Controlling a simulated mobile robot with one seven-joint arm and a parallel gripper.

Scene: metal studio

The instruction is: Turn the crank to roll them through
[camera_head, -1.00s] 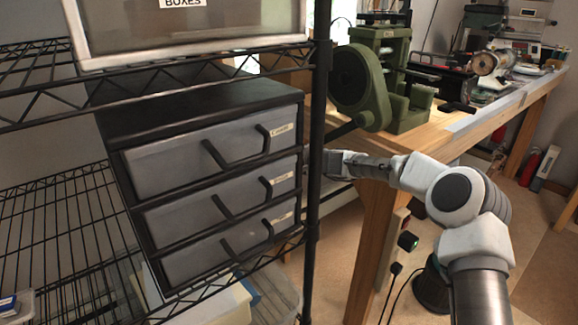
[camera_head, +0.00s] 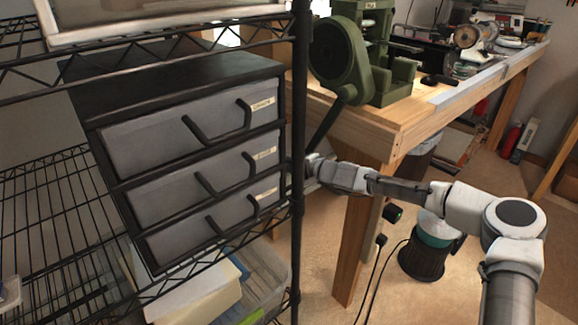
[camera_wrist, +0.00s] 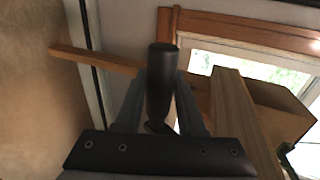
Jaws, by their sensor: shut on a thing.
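The green rolling mill (camera_head: 379,50) stands on the near end of the wooden bench. Its round green gear cover (camera_head: 338,58) faces me, and the dark crank arm (camera_head: 326,124) slants down and left from it past the bench edge. My gripper (camera_head: 309,168) is below the bench edge, partly behind the black shelf post. In the wrist view, the dark cylindrical crank handle (camera_wrist: 163,75) stands between the two fingers of my gripper (camera_wrist: 162,105), which is shut on it. In the head view the handle is hidden. I cannot make out anything between the rollers.
The wire shelf's post (camera_head: 299,130) stands close to my gripper. A grey drawer unit (camera_head: 195,135) sits on the shelf at left. A bench leg (camera_head: 355,250) and a dark bin (camera_head: 424,258) are below my arm. A window (camera_wrist: 245,65) shows in the wrist view.

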